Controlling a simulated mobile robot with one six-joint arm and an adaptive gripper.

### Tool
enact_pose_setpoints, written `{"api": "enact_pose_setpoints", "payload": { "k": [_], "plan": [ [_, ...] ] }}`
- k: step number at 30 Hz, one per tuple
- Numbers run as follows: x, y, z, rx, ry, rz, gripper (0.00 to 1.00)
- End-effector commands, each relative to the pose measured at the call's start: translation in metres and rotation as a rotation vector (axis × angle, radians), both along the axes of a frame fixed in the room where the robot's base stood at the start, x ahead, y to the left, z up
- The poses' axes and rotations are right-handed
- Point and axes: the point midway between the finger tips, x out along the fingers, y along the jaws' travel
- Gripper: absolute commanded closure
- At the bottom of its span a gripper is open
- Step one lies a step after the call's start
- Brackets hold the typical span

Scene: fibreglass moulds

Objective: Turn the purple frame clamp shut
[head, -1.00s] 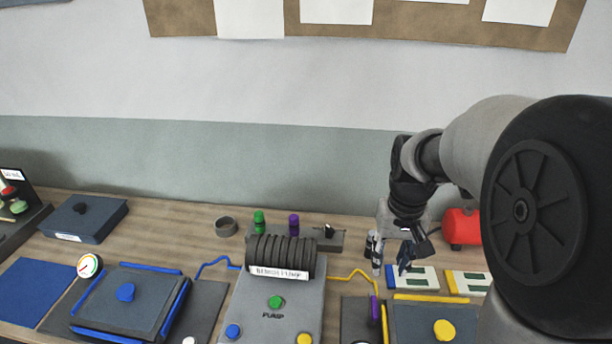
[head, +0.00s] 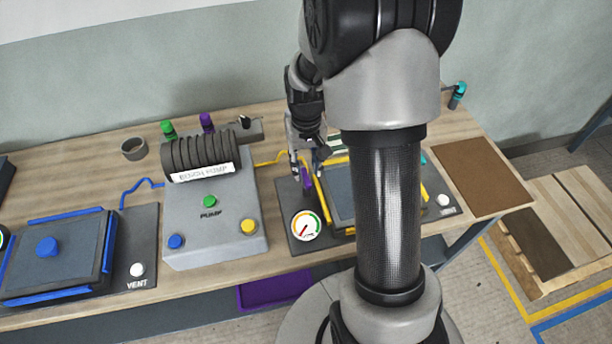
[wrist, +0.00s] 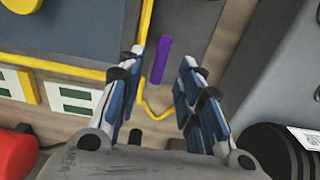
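The purple frame clamp (head: 307,179) is a short bar at the left edge of the yellow-edged mould (head: 341,196). In the wrist view the clamp (wrist: 160,60) runs nearly parallel to the yellow strip (wrist: 146,25), with a gap between them. My gripper (head: 305,169) is over the clamp in the head view and partly hides it. In the wrist view my gripper (wrist: 165,60) is open, with one blue-and-white finger on each side of the bar. No contact is visible; I cannot tell the exact height of the fingertips.
A gauge (head: 305,226) lies in front of the clamp. The grey bench pump (head: 211,217) stands to the left, with a yellow hose (head: 275,160) behind the clamp. The blue-edged mould (head: 60,268) is farther left. A red cylinder (wrist: 17,155) shows in the wrist view.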

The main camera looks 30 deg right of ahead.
Motion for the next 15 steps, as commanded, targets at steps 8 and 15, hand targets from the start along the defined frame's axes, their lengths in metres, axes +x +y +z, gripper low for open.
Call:
{"api": "enact_pose_setpoints", "payload": {
  "k": [8, 15],
  "plan": [
    [0.000, 0.000, -0.033, 0.000, 0.000, 0.000, 0.67],
    [0.000, 0.000, -0.036, 0.000, -0.001, 0.000, 0.67]
  ]
}}
